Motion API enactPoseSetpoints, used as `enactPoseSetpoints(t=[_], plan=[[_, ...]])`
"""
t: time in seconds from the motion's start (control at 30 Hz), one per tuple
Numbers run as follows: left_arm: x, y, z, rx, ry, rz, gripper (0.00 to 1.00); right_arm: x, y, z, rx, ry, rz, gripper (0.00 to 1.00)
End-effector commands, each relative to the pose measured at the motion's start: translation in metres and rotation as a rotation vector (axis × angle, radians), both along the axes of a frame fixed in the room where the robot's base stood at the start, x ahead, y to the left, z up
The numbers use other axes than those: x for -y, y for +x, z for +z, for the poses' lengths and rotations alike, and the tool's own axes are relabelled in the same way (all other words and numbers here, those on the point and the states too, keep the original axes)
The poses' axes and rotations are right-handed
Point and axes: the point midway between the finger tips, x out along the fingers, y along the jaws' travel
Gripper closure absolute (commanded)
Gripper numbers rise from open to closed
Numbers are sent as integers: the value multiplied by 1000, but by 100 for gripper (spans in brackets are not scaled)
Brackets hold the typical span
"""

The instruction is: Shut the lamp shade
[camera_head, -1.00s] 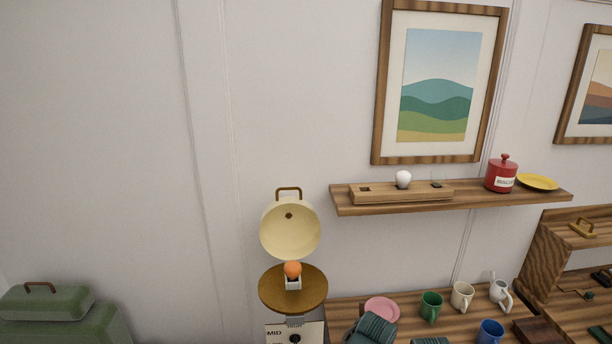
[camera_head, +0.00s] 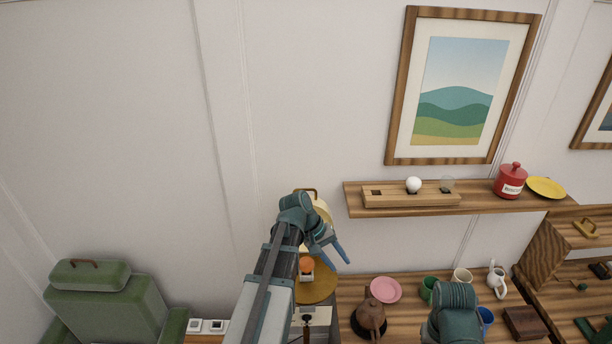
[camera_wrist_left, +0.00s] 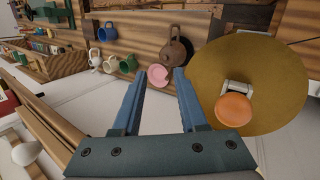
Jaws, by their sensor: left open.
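The lamp has a cream shade (camera_head: 321,208) with a brown handle on top. The shade stands raised against the wall and is mostly hidden behind my left arm in the head view. Below it are the lamp's round wooden disc (camera_head: 322,290) and orange bulb (camera_head: 307,265). My left gripper (camera_head: 334,264) is open and empty, in front of the lamp and a little right of the bulb. In the left wrist view its fingers (camera_wrist_left: 158,75) are spread, with the disc (camera_wrist_left: 255,60) and bulb (camera_wrist_left: 235,108) to their right. The shade is not visible there. My right gripper is not visible.
A wall shelf (camera_head: 480,204) juts out right of the lamp, with a white ball and a red canister (camera_head: 511,182). Below, a wooden counter (camera_head: 350,290) holds a pink plate (camera_head: 386,290), a brown teapot (camera_head: 370,315) and mugs.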

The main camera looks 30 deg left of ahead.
Motion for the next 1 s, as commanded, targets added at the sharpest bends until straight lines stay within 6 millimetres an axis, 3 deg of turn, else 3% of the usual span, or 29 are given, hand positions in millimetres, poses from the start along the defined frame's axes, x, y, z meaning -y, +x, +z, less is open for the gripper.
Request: enactPoseSetpoints(t=[0.03, 0.2, 0.4, 0.5, 0.7, 1.0], plan=[[-30, 17, 11, 5, -85, 100, 58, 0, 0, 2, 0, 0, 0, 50], [-116, 43, 52, 37, -391, 385, 58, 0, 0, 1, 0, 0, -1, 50], [-213, 44, 101, 91, -683, 604, 58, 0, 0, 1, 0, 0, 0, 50], [-245, 39, 118, 114, -775, 660, 58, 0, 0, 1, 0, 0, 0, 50], [-269, 32, 132, 134, -851, 699, 58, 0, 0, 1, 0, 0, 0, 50], [-255, 46, 125, 133, -851, 695, 58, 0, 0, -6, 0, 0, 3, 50]])
